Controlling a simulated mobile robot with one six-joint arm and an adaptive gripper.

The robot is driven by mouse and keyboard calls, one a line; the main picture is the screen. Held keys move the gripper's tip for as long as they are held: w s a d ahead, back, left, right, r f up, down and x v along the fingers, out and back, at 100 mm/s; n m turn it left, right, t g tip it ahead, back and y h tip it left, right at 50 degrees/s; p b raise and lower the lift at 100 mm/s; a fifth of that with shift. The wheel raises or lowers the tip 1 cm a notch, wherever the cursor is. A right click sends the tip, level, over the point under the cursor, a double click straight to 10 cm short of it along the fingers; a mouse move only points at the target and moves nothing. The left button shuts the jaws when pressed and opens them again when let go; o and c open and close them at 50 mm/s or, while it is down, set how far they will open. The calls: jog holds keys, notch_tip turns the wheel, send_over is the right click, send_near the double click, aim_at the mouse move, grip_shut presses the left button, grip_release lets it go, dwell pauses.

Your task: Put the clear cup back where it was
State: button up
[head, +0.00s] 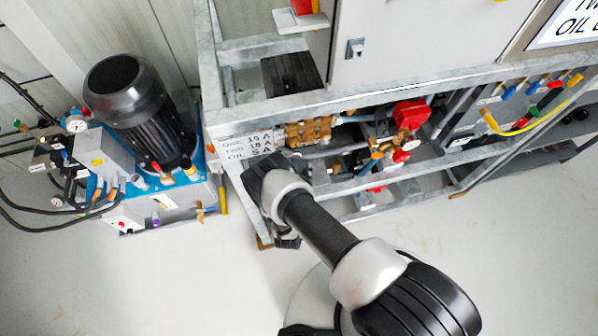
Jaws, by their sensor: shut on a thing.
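The clear cup is not visible in the head view. My arm reaches from the lower right toward the middle of the picture, in front of the grey metal frame. My gripper cannot be made out; it is hidden behind or below my arm links. What it holds cannot be seen here.
The grey metal frame (235,110) carries pipes, brass fittings and a red part (411,114). A black motor (140,105) stands on a blue unit with gauges and hoses at left. A yellow hose (520,128) hangs at right. The pale floor (190,285) at lower left is clear.

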jog(key=o, duration=1.1)
jog(key=shift+f, duration=0.1)
jog(key=shift+c, duration=0.2)
jog(key=s+p, duration=0.1)
jog(key=s, duration=0.2)
jog(key=s+a+r+p, duration=0.1)
jog(key=s, duration=0.3)
jog(key=s+r+p, duration=0.1)
jog(key=s, duration=0.2)
jog(key=shift+s+a+p, duration=0.15)
jog(key=shift+s+p, duration=0.05)
jog(key=shift+p, duration=0.1)
jog(key=shift+s, duration=0.75)
